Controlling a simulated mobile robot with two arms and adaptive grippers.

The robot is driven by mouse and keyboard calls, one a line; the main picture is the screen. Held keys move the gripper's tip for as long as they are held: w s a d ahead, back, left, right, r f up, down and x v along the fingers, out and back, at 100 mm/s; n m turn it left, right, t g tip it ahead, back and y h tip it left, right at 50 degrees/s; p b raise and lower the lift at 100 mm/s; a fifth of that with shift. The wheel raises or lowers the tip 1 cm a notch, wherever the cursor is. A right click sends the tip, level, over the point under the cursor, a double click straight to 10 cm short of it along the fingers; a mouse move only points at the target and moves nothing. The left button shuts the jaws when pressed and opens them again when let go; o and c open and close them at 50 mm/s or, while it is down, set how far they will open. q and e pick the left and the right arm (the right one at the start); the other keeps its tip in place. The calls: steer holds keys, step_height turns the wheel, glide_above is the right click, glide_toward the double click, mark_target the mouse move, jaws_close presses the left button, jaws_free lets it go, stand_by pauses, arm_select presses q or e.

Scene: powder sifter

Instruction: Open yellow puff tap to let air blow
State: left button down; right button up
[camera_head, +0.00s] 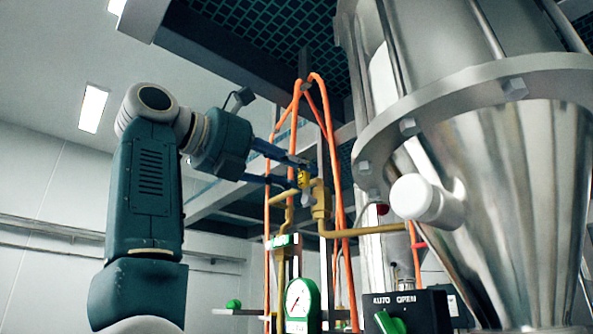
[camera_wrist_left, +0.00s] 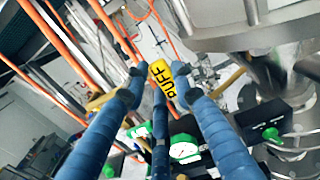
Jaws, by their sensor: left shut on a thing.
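The yellow puff tap (camera_head: 304,178) sits on brass-coloured piping near the middle of the head view. In the left wrist view its yellow handle (camera_wrist_left: 163,79) shows the black letters "PUFF". My left gripper (camera_head: 300,172) reaches it from the left with blue fingers. In the left wrist view the blue fingers of my left gripper (camera_wrist_left: 158,88) close around the handle from both sides. The gripper is shut on the tap. Part of the handle is hidden by the fingers in the head view. My right gripper does not show.
A large steel hopper (camera_head: 500,190) fills the right side. Orange hoses (camera_head: 340,180) rise around the tap. Below stand a green-rimmed gauge (camera_head: 299,303) and a dark box marked "AUTO OPEN" (camera_head: 430,314) with a green knob (camera_head: 388,322). The left background is open.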

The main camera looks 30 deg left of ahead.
arm_select(q)
steer(key=shift+w+f, duration=0.1)
steer(key=shift+f, duration=0.1)
steer(key=c, duration=1.4)
jaws_free()
steer(key=shift+s+a+r, duration=0.1)
steer(key=shift+s+r, duration=0.05)
steer(key=shift+s, duration=0.2)
steer(key=v, duration=1.1)
steer(key=shift+s+a, duration=0.1)
steer(key=shift+s, duration=0.15)
